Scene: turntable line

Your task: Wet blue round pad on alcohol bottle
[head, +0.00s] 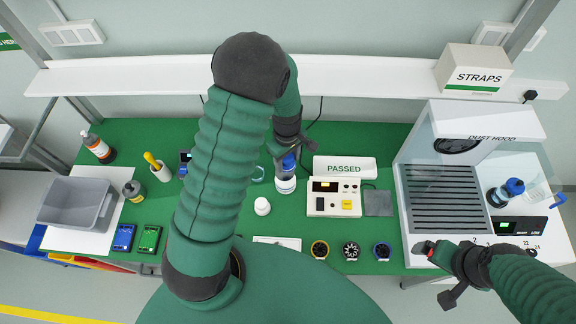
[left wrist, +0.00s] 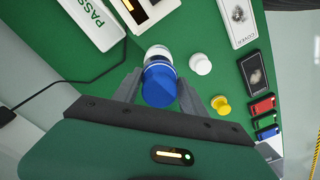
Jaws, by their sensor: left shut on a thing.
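My left gripper (head: 289,152) is above the back middle of the green bench, shut on the blue round pad (head: 289,162). In the left wrist view the pad (left wrist: 159,88) sits between both fingertips (left wrist: 159,90). Directly below it stands the white alcohol bottle (head: 286,185), upright; it also shows in the left wrist view (left wrist: 158,53). The pad covers part of the bottle's top, and I cannot tell whether they touch. My right gripper (head: 441,272) is at the bench's right front; its jaws are unclear.
A white round pad (head: 262,206) and a yellow one (left wrist: 221,105) stand close by. The tester (head: 320,207) and PASSED tray (head: 344,167) are right of the bottle. The dust hood (head: 487,121) stands at the right. My left arm hides the bench's left middle.

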